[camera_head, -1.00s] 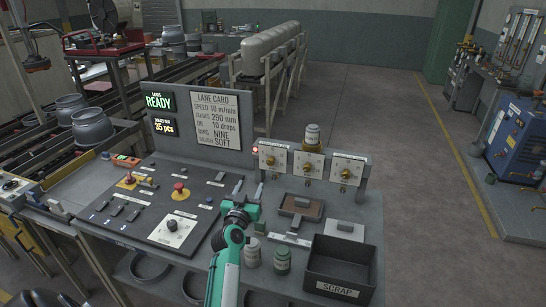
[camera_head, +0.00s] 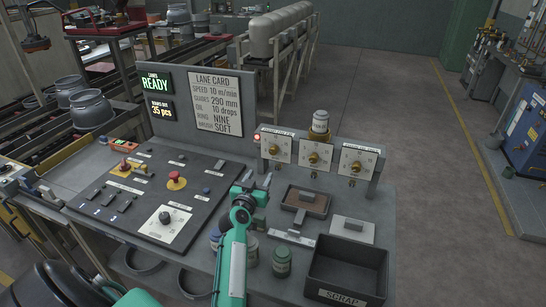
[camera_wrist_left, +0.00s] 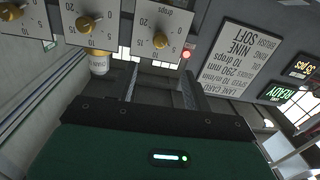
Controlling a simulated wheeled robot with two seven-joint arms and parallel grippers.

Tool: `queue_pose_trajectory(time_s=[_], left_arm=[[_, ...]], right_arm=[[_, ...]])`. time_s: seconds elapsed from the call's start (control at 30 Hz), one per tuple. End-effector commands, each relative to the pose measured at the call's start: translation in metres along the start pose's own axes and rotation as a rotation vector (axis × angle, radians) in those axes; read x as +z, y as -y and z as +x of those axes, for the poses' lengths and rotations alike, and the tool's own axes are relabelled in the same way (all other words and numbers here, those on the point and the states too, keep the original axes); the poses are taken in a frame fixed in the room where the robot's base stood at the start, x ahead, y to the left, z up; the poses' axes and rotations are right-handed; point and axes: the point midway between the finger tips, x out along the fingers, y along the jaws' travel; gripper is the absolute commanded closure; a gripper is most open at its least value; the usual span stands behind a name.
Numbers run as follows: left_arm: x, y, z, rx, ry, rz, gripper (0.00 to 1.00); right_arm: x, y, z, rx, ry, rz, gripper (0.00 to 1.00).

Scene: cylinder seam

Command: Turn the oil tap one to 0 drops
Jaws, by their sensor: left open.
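Three oil taps with brass knobs on white dial plates stand in a row at the back of the bench. The leftmost in the head view (camera_head: 273,149) seems to be oil tap one; it shows as the rightmost knob in the left wrist view (camera_wrist_left: 160,40). Its dial numbers are partly readable there, but its exact setting is not clear. The middle tap (camera_head: 314,159) and right tap (camera_head: 356,167) are beside it. My left gripper (camera_head: 259,181) is open and empty, in front of and below the leftmost tap, apart from it. My right gripper is not in view.
A lane card (camera_head: 219,102) stands behind left. The control board (camera_head: 135,190) with red buttons lies left. A brown tray (camera_head: 307,203), small cans (camera_head: 281,262) and a scrap bin (camera_head: 345,270) are right of my arm.

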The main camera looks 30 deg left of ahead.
Motion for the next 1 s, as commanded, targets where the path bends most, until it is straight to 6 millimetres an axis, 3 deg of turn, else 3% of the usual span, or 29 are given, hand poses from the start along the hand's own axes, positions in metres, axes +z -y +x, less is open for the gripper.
queue_pose_trajectory(time_s=[0.23, 0.7, 1.0], left_arm=[[-0.002, 0.0, 0.017, 0.002, 0.0, -0.002, 0.5], [-0.001, 0.0, 0.095, 0.002, 0.0, -0.002, 0.5], [0.001, 0.0, 0.13, 0.001, 0.001, -0.001, 0.5]], right_arm=[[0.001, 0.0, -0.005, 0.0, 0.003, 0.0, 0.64], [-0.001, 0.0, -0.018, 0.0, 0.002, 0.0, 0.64], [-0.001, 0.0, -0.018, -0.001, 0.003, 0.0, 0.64]])
